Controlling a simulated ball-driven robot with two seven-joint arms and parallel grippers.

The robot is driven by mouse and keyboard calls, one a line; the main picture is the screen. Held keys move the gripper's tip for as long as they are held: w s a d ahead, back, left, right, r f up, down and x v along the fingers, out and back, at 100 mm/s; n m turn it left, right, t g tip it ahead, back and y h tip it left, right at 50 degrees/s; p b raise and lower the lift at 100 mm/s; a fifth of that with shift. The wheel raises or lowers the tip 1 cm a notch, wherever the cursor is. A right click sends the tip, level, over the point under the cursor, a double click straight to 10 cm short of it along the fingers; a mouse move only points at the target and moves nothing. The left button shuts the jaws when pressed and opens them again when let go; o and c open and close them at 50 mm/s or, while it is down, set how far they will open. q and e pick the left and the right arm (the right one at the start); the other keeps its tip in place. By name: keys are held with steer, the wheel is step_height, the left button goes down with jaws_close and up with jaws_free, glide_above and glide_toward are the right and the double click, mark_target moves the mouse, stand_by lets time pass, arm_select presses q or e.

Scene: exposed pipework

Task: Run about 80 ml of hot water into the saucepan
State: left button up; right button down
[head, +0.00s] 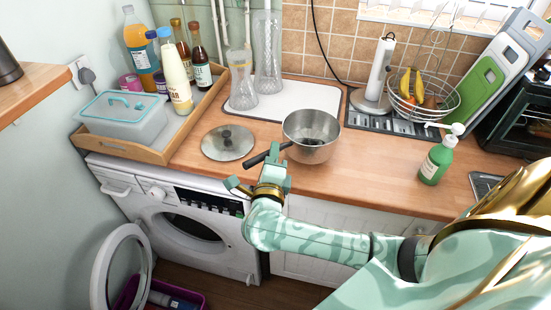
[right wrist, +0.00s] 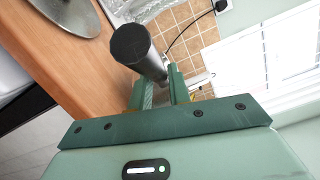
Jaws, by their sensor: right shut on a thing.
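The steel saucepan (head: 312,130) is at the middle of the wooden counter, upright, with its black handle pointing left toward the front. Its inside looks empty, apart from dark reflections. My right gripper (head: 274,160) is shut on the handle, and in the right wrist view the dark round handle end (right wrist: 131,43) sits between the green fingers (right wrist: 160,90). I cannot tell whether the pan touches the counter. A round steel lid (head: 228,143) lies left of the pan. No tap or running water shows. My left gripper is not in view.
A white draining tray (head: 318,97) with clear glass vessels (head: 268,60) is behind the pan. A wooden tray (head: 135,150) holds bottles and a tub at left. A fruit basket (head: 423,95) and green soap bottle (head: 437,160) stand at right. The washing machine door (head: 122,270) hangs open below.

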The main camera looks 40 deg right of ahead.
steer(key=s+a+r+p, duration=0.2)
steer(key=s+a+r, duration=0.4)
steer(key=a+r, duration=0.3)
steer(key=a, duration=0.3)
steer(key=shift+s+a+r, duration=0.15)
steer(key=shift+s+r, duration=0.1)
steer(key=shift+r, duration=0.05)
